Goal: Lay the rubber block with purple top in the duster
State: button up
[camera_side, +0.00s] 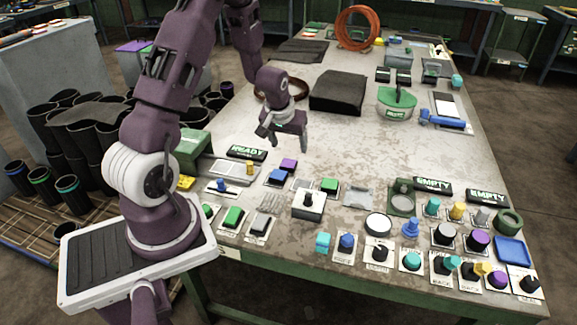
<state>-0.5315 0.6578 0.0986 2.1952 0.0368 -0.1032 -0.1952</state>
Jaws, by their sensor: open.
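The rubber block with purple top (289,165) sits on the table just behind a blue-topped block (277,177). My gripper (288,143) hangs above the table, near the purple-topped block and a little behind it in the picture. Its fingers point down, are spread apart and hold nothing. I cannot tell for certain which thing is the duster. A round tub with a green lid and handle (396,103) stands at the back right, and a grey-green device with a round opening (402,198) stands at the middle right.
A dark rubber slab (338,92) lies behind my gripper. A green-topped block (329,187), a white box with a black knob (308,204) and a READY sign (246,153) are nearby. Several knobs and buttons crowd the front right edge.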

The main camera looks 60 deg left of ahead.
aim_at(289, 162)
jog(key=x, duration=0.6)
jog(key=s+x, duration=0.1)
jog(key=x, duration=0.2)
jog(key=shift+a+f, duration=0.35)
grip_shut()
notch_tip(289, 162, up, 10)
jog(key=d, duration=0.1)
jog(key=s+d+r+m+h, duration=0.1)
jog(key=d+m, duration=0.2)
jog(key=d, duration=0.4)
jog(key=s+d+r+m+h, duration=0.1)
jog(key=d+r+m, duration=0.1)
jog(key=d, duration=0.6)
jog(key=s+d+r+m+t+h, duration=0.1)
jog(key=d+r+m, duration=0.1)
jog(key=d, duration=0.5)
jog(key=shift+d+m, duration=0.4)
jog(key=shift+m, duration=0.4)
